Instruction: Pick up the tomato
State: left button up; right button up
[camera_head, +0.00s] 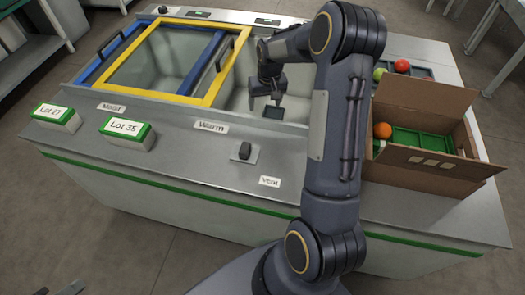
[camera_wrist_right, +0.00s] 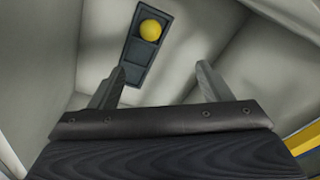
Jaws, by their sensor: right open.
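A yellow tomato (camera_wrist_right: 151,30) sits in one end pocket of a dark tray (camera_wrist_right: 139,78) on the floor of a pale basin, in the right wrist view. My right gripper (camera_wrist_right: 161,67) is open and empty, its two fingers apart, pointing down into the basin with the tomato beyond the fingertips. In the head view my right gripper (camera_head: 264,104) hangs inside the basin opening, near the tray (camera_head: 272,112); the yellow tomato cannot be made out there. A dark piece at the bottom left edge may be my left gripper (camera_head: 74,288).
Yellow (camera_head: 160,96) and blue (camera_head: 203,70) framed lids cover the basin's left part. At right stand an open cardboard box (camera_head: 435,165) with an orange tomato (camera_head: 382,130), and a dark tray (camera_head: 421,72) with red (camera_head: 402,66) and green (camera_head: 379,73) tomatoes. Lot blocks (camera_head: 128,133) line the front.

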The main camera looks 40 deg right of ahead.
jog(key=shift+g, duration=0.7)
jog(key=f+b, duration=0.1)
jog(key=f, duration=0.4)
jog(key=w+d+f+b, duration=0.1)
jog(key=f, duration=0.4)
jog(key=w+f+b, duration=0.1)
jog(key=f, duration=0.5)
jog(key=shift+w+d+f+b, duration=0.1)
jog(key=shift+w+d+b, duration=0.2)
jog(key=shift+d, duration=0.1)
notch_tip(320, 180, down, 6)
jog(key=b, duration=0.2)
jog(key=shift+s+d+r+b, duration=0.1)
jog(key=shift+r+b, duration=0.15)
jog(key=shift+b, duration=0.05)
pick_arm(q)
notch_tip(320, 180, down, 8)
jog(key=shift+w+f, duration=0.15)
jog(key=shift+w, duration=0.3)
pick_arm(e)
jog(key=shift+r, duration=0.1)
jog(key=c, duration=0.8)
